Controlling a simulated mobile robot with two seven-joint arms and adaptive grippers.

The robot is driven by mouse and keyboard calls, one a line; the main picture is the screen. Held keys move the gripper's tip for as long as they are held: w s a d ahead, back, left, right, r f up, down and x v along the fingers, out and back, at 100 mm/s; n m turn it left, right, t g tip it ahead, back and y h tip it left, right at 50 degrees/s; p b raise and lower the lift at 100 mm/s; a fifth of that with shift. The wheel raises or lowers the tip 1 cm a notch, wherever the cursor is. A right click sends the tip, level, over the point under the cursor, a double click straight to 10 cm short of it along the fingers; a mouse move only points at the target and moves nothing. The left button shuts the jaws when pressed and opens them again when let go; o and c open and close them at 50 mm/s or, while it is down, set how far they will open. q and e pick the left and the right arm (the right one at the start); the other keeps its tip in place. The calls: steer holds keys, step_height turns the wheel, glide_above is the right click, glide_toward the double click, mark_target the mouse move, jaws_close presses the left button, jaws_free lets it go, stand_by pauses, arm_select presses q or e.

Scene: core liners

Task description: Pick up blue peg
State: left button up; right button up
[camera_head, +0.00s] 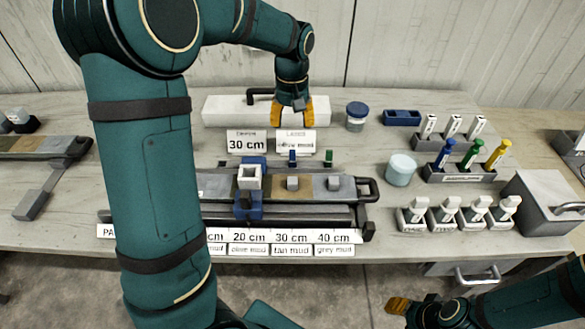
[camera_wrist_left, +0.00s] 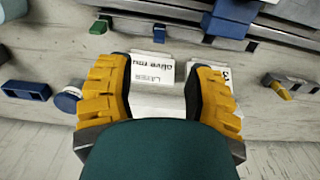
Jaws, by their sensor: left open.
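A small blue peg (camera_head: 292,158) stands upright on the back edge of the rail fixture, left of a similar green peg (camera_head: 328,158). It also shows in the left wrist view (camera_wrist_left: 159,33). A taller blue-handled piece (camera_head: 444,154) stands in a grey rack at the right; I cannot tell which is the task's peg. My left gripper (camera_head: 292,112) is open and empty, behind the small blue peg, over the white block and label cards. Its yellow fingers (camera_wrist_left: 158,95) frame an "olive mud" card. My right gripper (camera_head: 398,305) shows partly at lower right; its jaw state is unclear.
The rail fixture (camera_head: 369,190) carries coloured core sections and a blue carriage (camera_head: 249,211). A blue-lidded jar (camera_head: 356,116), a blue tray (camera_head: 402,117), a pale cylinder (camera_head: 401,169), racks of white pieces and a grey box (camera_head: 543,203) fill the right side.

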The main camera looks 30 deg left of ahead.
mark_target(292, 158)
arm_select(q)
step_height(292, 158, down, 9)
steer(key=shift+w+a+r+b, duration=0.1)
steer(key=shift+w+b, duration=0.05)
steer(key=shift+b, duration=0.75)
steer(key=f, duration=0.1)
steer(key=f+b, duration=0.1)
steer(key=f, duration=0.3)
steer(key=shift+w+a+f, duration=0.15)
steer(key=shift+w, duration=0.15)
jaws_close()
